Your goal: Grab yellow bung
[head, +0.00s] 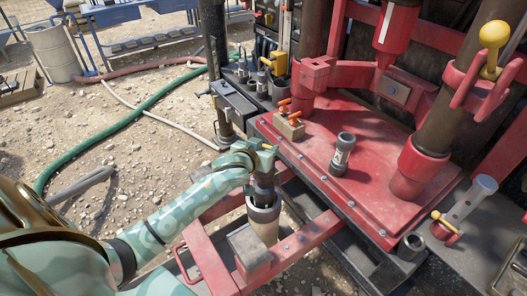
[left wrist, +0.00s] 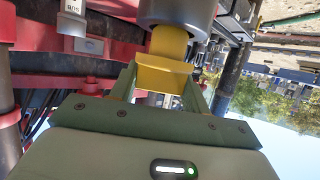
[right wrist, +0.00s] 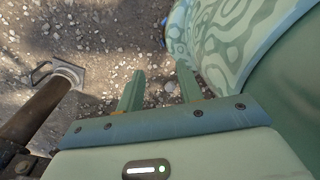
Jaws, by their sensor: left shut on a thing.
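The yellow bung (left wrist: 165,70) sits between the fingers of my left gripper in the left wrist view, which is upside down. Its narrower part meets the end of a dark grey cylinder (left wrist: 178,10). My left gripper (left wrist: 160,85) is shut on the bung. In the head view my left gripper (head: 264,150) is at the top of the upright grey cylinder (head: 263,184), with only a bit of yellow showing; the fingers hide the rest. My right gripper (right wrist: 160,88) is open and empty above gravelly ground in the right wrist view, outside the head view.
A red platform (head: 330,190) carries a short loose cylinder (head: 342,154) and a small block with orange pegs (head: 289,124). A red frame (head: 300,238) runs close beside the grey cylinder. A yellow ball knob (head: 494,35) stands at upper right. Hoses (head: 145,108) cross the open gravel at left.

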